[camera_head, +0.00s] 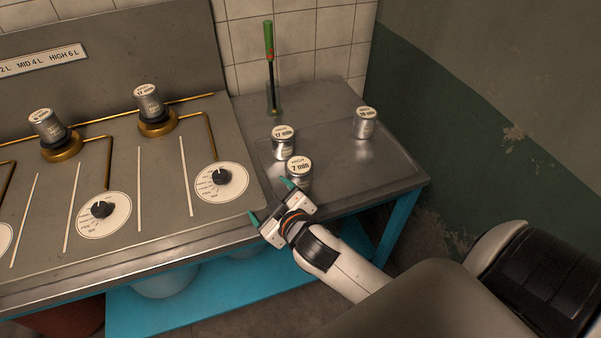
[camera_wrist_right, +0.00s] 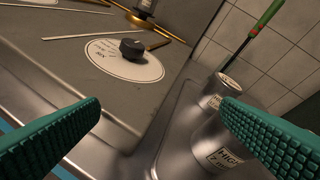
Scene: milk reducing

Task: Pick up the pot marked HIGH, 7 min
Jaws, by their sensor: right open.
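The pot marked HIGH, 7 min (camera_head: 299,171) is a small metal can with a pale label on its lid. It stands upright near the front left of the metal tray (camera_head: 345,183). In the right wrist view the pot (camera_wrist_right: 212,145) is low on the right, partly hidden by the right finger. My right gripper (camera_head: 271,200) has green fingers, is open and empty, and is just to the front left of the pot, apart from it as far as I can tell. My left gripper is not in view.
A 17 min pot (camera_head: 283,142) stands just behind the HIGH pot, and another pot (camera_head: 365,123) is at the back right. A green-handled tool (camera_head: 269,55) stands at the back. The stove panel with dials (camera_head: 221,181) is left. The tray's right front is clear.

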